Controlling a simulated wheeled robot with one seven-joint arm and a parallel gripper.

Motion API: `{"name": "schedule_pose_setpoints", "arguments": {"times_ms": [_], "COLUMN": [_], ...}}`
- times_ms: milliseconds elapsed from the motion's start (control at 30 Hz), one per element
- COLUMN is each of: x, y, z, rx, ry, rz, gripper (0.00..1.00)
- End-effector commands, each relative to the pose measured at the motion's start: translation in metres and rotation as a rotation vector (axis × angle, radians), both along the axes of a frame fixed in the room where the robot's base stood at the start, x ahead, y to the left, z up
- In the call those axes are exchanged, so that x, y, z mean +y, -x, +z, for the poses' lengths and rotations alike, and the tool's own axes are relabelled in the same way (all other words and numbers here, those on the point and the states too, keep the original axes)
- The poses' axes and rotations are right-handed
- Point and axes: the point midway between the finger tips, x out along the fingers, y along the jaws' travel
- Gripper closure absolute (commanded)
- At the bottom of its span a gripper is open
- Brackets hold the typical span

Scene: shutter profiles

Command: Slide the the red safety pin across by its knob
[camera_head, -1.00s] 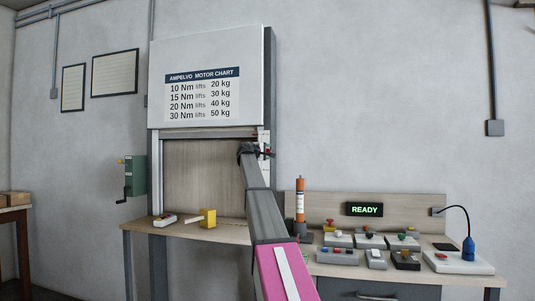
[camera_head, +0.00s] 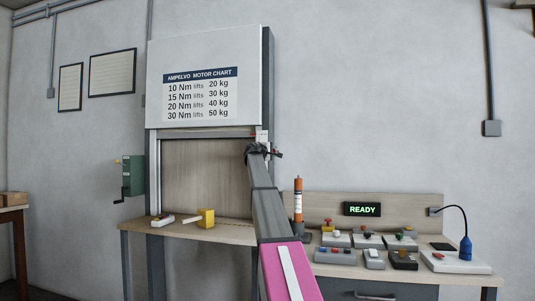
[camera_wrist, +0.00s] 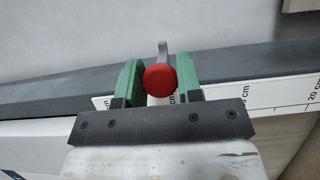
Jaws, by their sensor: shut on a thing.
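In the wrist view, the round red knob (camera_wrist: 159,78) of the safety pin sits between the two green fingers of my gripper (camera_wrist: 160,68), which is shut on it. A grey metal piece (camera_wrist: 163,48) shows just behind the knob. In the head view, my gripper (camera_head: 257,149) is at the shutter's right guide rail. My arm and gripper hide most of the pin there.
A white cm scale (camera_wrist: 285,95) runs along the dark rail (camera_wrist: 60,95). The shutter (camera_head: 205,55) is partly raised above the bench (camera_head: 220,231). Control boxes (camera_head: 366,240) sit at right.

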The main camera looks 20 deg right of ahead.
Motion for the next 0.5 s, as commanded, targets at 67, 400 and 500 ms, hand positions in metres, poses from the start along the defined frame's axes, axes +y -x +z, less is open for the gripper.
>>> {"name": "schedule_pose_setpoints", "arguments": {"times_ms": [67, 400, 500], "x": [-0.0026, -0.0026, -0.0022], "y": [0.0023, 0.0024, 0.002], "z": [-0.0005, -0.0006, -0.0005], "rx": [0.001, 0.002, 0.002], "ry": [0.0, 0.0, 0.0], "rz": [-0.005, -0.006, -0.005], "gripper": [1.0, 0.41, 0.41]}}
